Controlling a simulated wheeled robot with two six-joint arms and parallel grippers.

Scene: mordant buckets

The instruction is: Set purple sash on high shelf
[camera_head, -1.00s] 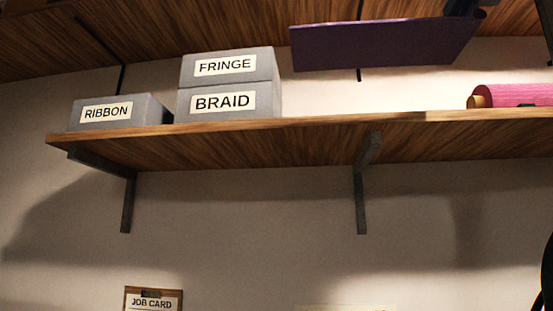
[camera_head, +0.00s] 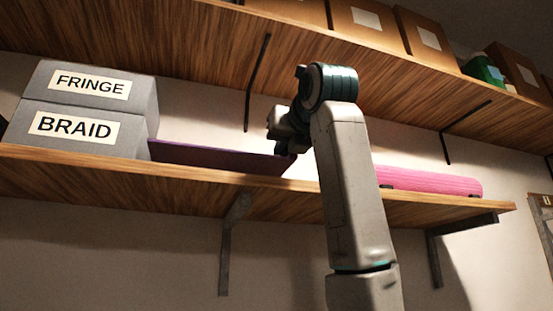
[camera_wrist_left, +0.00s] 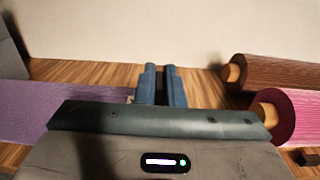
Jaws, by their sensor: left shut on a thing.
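The purple sash (camera_head: 220,158), a flat dark strip, lies low over the wooden shelf (camera_head: 180,182) just right of the grey boxes. The shelf's front edge hides its underside, so I cannot tell whether it rests on the board. My left gripper (camera_head: 285,138) is at the sash's right end, shut on it. In the left wrist view, the sash (camera_wrist_left: 60,112) stretches left from beside the gripper's blue fingers (camera_wrist_left: 161,86); the gripper body hides the grip itself. My right gripper is not in view.
Grey boxes labelled FRINGE (camera_head: 92,86) and BRAID (camera_head: 75,130) stand at the left. A pink roll (camera_head: 430,181) lies to the right, with a brown roll (camera_wrist_left: 275,70) behind it. An upper shelf (camera_head: 190,45) with cardboard boxes (camera_head: 365,25) hangs above.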

